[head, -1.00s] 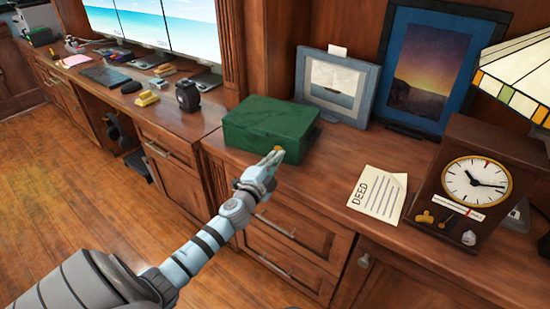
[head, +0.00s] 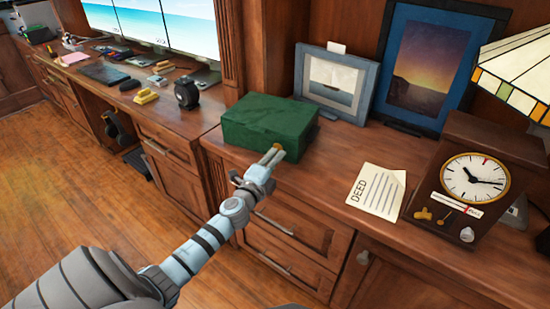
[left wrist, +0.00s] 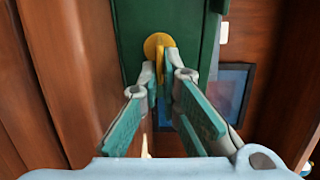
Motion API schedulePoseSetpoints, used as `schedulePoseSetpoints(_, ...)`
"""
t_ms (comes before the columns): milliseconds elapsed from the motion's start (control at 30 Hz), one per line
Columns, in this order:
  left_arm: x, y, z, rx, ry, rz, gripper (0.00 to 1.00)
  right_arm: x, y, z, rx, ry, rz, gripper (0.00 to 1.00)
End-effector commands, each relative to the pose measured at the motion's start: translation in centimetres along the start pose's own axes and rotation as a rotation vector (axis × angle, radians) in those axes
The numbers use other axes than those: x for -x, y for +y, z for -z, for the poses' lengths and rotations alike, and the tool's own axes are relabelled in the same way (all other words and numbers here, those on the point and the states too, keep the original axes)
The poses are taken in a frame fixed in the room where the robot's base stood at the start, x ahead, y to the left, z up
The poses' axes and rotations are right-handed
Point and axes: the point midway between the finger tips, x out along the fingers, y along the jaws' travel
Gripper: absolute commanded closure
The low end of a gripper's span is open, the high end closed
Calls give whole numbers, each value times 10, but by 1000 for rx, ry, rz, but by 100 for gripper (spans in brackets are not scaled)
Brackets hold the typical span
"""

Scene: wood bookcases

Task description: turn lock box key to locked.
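The green lock box (head: 268,124) stands on the wooden counter, lid down. Its yellow key (head: 277,146) shows small on the front face. In the left wrist view the key (left wrist: 168,62) stands out from a round yellow lock plate (left wrist: 157,45), its flat grip upright in that picture. My left gripper (head: 272,156) is right in front of the key. The lock's markings cannot be read. My right gripper is not in view.
A deed paper (head: 377,192) and a clock (head: 474,185) are to the right on the counter. Two framed pictures (head: 336,82) stand behind the box. A black tape measure (head: 187,93) and several small items lie left on the lower desk.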

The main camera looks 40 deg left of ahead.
Motion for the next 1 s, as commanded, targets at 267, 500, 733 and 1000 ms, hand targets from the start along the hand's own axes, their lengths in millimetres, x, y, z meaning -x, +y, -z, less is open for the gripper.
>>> schedulePoseSetpoints(267, 0, 2, 0, 1, 0, -3, 76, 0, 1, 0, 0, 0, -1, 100)
schedulePoseSetpoints(500, 0, 1, 0, 1, 0, -1, 75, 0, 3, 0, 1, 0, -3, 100)
schedulePoseSetpoints(733, 24, 1, 0, -1, 2, -3, 75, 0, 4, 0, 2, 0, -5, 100)
schedulePoseSetpoints(1000, 97, 2, 0, -1, 3, -5, 75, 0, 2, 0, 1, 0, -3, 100)
